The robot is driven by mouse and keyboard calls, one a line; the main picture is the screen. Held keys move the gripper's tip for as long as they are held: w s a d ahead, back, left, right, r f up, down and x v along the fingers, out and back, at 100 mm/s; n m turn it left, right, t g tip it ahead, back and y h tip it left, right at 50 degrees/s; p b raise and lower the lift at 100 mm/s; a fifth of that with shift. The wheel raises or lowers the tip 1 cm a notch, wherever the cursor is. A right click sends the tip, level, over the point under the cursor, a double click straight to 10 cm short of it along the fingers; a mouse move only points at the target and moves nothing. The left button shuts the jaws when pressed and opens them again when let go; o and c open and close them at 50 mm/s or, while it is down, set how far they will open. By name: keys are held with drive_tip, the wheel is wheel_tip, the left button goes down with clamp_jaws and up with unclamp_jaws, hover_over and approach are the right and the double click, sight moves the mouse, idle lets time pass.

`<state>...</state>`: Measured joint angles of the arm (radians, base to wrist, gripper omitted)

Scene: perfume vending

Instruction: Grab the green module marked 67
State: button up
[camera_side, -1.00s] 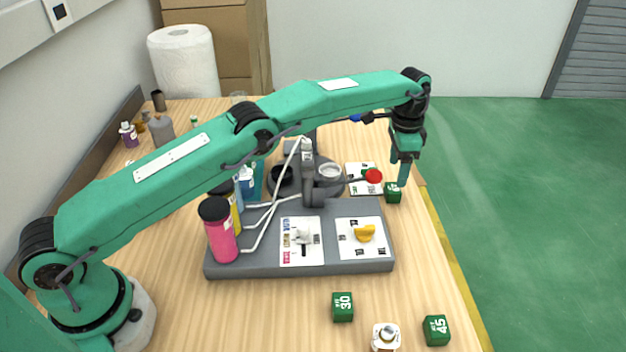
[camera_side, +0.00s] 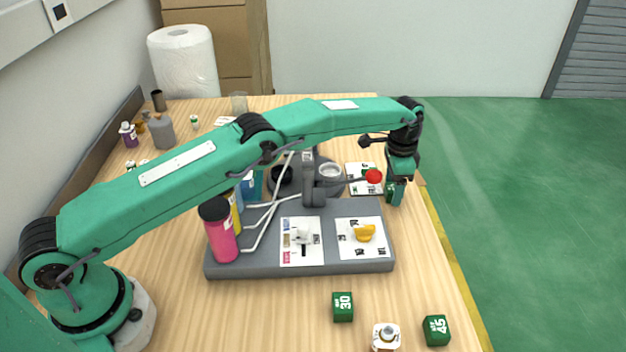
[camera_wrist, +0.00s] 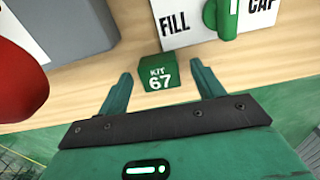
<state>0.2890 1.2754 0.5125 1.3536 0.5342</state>
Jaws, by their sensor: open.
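The green module marked KIT 67 (camera_wrist: 158,72) sits on the wooden table in the wrist view. My gripper (camera_wrist: 160,80) is open, with one finger on each side of the module. The module lies between the fingertips, and a gap shows on both sides. In the side view my gripper (camera_side: 396,192) points down at the table's right edge, beside the grey machine. There the fingers largely hide the module, and I cannot tell whether they touch it.
The grey machine base (camera_side: 300,268) with a red knob (camera_side: 374,176) stands left of my gripper. A white FILL/CAP card (camera_wrist: 178,38) lies beyond the module. Green modules marked 30 (camera_side: 343,307) and 45 (camera_side: 436,330) stand at the front. The table edge is close on the right.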

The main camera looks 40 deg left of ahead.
drive_tip(key=shift+f, duration=0.6)
drive_tip(key=c, duration=1.1)
